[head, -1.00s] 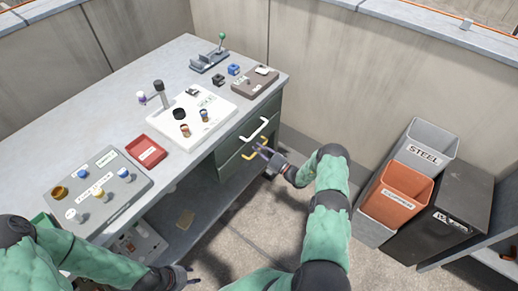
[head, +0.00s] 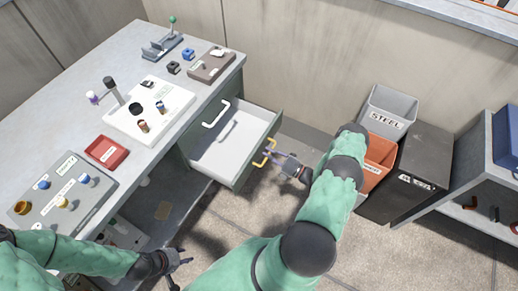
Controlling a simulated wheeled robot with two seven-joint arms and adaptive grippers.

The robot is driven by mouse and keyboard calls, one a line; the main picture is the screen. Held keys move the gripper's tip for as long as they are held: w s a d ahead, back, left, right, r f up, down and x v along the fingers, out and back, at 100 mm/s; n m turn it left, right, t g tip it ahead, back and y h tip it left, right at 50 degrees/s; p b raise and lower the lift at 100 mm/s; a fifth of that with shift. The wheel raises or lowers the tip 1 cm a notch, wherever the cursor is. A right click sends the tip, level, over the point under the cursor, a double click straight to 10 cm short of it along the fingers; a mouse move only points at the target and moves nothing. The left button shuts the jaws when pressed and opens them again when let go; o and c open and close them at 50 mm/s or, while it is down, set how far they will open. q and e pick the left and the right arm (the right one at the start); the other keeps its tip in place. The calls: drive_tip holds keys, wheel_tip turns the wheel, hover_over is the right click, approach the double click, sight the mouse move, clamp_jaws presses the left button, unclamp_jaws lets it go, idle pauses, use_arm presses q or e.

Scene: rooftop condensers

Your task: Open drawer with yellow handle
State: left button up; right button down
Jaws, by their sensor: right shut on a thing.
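The drawer with the yellow handle (head: 265,151) is pulled well out of the grey-green workbench, and its pale inside (head: 222,150) looks empty. My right gripper (head: 272,156) is shut on the yellow handle at the drawer's front. A white handle (head: 216,113) sits on the drawer above, which is closed. My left gripper (head: 180,261) is low at the bottom of the view, away from the drawers and holding nothing that I can see. Its fingers are apart.
The bench top (head: 65,106) holds a red tray (head: 107,152), a white board (head: 174,107) and a grey panel (head: 50,200). A grey STEEL bin (head: 391,105), an orange bin (head: 380,150) and a dark bin (head: 415,165) stand at right, beyond my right arm. Floor lies open before the bench.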

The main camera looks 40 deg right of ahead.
drive_tip(key=shift+s+d, duration=0.15)
drive_tip(key=shift+s, duration=0.3)
drive_tip(key=c, duration=1.2)
unclamp_jaws()
drive_tip(key=shift+o, duration=0.2)
drive_tip(key=v, duration=1.2)
